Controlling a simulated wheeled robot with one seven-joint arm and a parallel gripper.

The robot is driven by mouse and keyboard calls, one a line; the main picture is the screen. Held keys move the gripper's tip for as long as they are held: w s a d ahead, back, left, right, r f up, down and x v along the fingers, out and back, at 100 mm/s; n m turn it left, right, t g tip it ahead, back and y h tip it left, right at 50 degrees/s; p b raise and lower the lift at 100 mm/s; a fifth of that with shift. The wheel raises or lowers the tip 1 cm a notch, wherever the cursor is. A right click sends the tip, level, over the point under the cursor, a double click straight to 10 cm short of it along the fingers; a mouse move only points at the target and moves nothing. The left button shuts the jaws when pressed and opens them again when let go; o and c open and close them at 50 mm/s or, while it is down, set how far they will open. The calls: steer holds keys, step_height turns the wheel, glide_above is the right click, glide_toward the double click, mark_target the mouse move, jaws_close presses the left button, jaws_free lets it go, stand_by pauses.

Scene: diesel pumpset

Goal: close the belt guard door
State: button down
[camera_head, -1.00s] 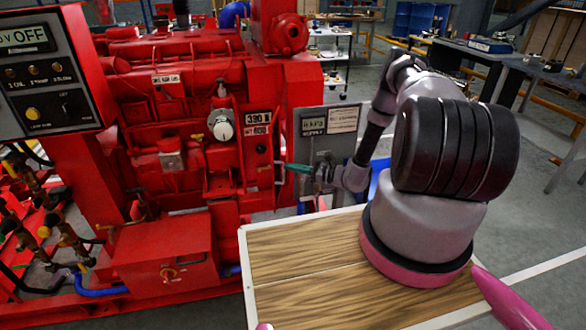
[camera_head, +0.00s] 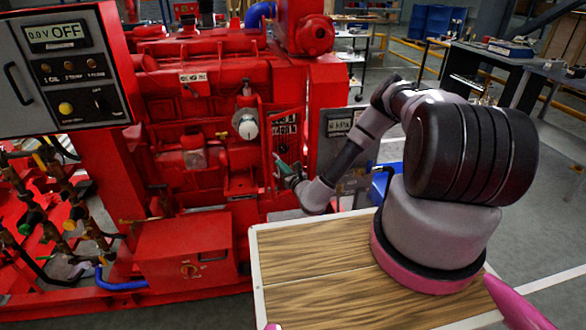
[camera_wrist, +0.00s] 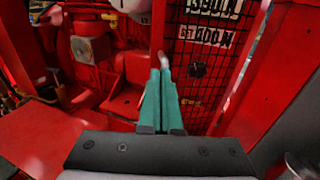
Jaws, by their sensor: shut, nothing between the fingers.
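The belt guard door (camera_head: 284,135) is a narrow red panel with dark mesh and white number labels, on the right side of the red engine. In the wrist view its mesh (camera_wrist: 203,75) fills the upper middle, right of the fingers. A pale metal handle (camera_wrist: 164,62) shows at the door's left edge, just beyond the fingertips; I cannot tell whether they touch it. My gripper (camera_head: 283,168) has teal fingers, pressed together and empty, in front of the door's lower part. They also show in the wrist view (camera_wrist: 160,74). How far the door stands open is unclear.
A red upright panel (camera_wrist: 262,75) stands close to the right of the mesh. The red engine block (camera_head: 195,130) is left of my gripper, with a red box (camera_head: 185,250) below. A gauge panel (camera_head: 338,125) stands behind my arm.

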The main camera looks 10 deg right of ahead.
steer(key=w+a, duration=0.5)
steer(key=w, duration=0.2)
steer(key=shift+w, duration=0.35)
stand_by(0.4)
